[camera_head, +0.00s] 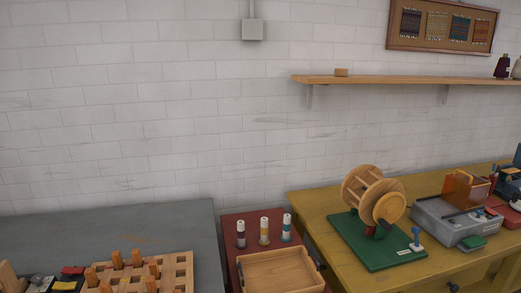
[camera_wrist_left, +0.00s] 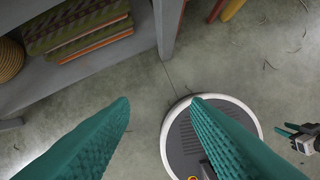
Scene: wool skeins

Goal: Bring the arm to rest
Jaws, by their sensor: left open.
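My left gripper (camera_wrist_left: 160,100) shows in the left wrist view as two teal, textured fingers spread wide apart. Nothing is between them; they hang over a grey concrete floor (camera_wrist_left: 150,150). No arm or gripper of mine shows in the head view.
The head view has a grey table (camera_head: 120,228) with a wooden peg rack (camera_head: 178,268), a red stand with several spools and a wooden tray (camera_head: 282,272), and a yellow table (camera_head: 325,203) with a winder (camera_head: 374,195). Grey shelving (camera_wrist_left: 167,25) with folded textiles (camera_wrist_left: 80,30) borders the floor.

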